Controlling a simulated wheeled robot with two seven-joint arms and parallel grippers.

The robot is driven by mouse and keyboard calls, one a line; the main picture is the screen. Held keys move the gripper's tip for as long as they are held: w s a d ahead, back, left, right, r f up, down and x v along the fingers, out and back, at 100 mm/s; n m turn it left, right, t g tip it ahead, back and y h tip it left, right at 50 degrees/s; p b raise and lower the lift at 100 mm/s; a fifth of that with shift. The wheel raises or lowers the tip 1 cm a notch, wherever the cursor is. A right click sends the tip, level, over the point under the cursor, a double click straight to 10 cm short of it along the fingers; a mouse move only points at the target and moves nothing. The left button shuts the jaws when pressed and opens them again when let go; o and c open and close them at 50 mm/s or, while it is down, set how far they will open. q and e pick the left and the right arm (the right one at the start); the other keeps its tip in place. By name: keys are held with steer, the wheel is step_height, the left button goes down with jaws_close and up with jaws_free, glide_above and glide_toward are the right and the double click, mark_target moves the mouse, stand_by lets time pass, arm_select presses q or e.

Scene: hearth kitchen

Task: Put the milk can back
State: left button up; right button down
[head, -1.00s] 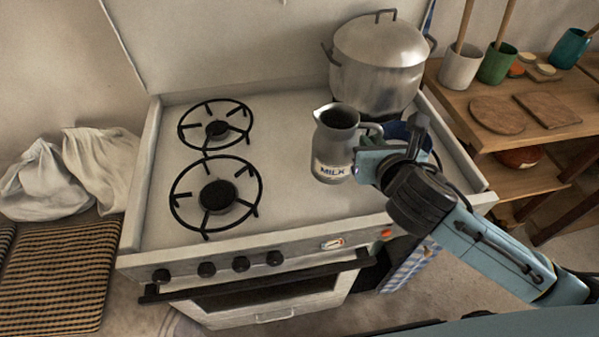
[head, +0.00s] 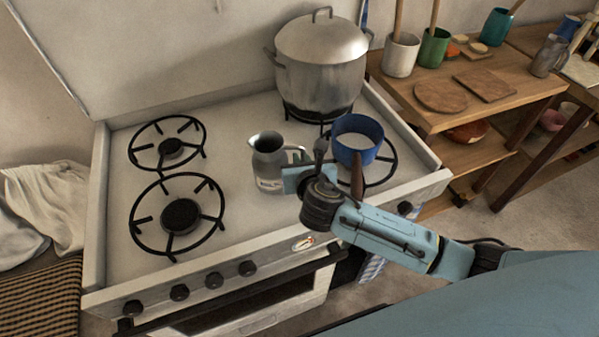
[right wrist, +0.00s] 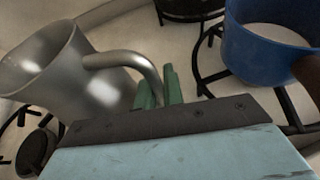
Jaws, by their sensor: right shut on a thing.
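The milk can (head: 265,160) is a grey metal jug with a pale label low on its side, over the cooktop between the left burners and the blue pan. It looks upright; I cannot tell whether its base touches the surface. In the right wrist view the can (right wrist: 45,70) is at the left, its curved handle reaching my green fingertips (right wrist: 158,88). My right gripper (head: 297,178) is shut on this handle from the right; the exact contact is partly hidden. My left gripper is out of view.
A blue pan (head: 345,155) with white contents sits on the right front burner, close beside my right gripper. A large lidded pot (head: 318,85) stands behind. The left front burner (head: 181,215) and left back burner (head: 170,147) are empty. A wooden shelf (head: 440,118) stands at right.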

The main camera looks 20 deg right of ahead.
step_height(320, 180, down, 4)
steer(key=shift+r+b, duration=0.2)
steer(key=shift+b, duration=0.4)
steer(key=shift+r, duration=0.1)
steer(key=c, duration=2)
jaws_free()
steer(key=shift+f, duration=0.2)
steer(key=o, duration=0.5)
steer(key=shift+r, duration=0.1)
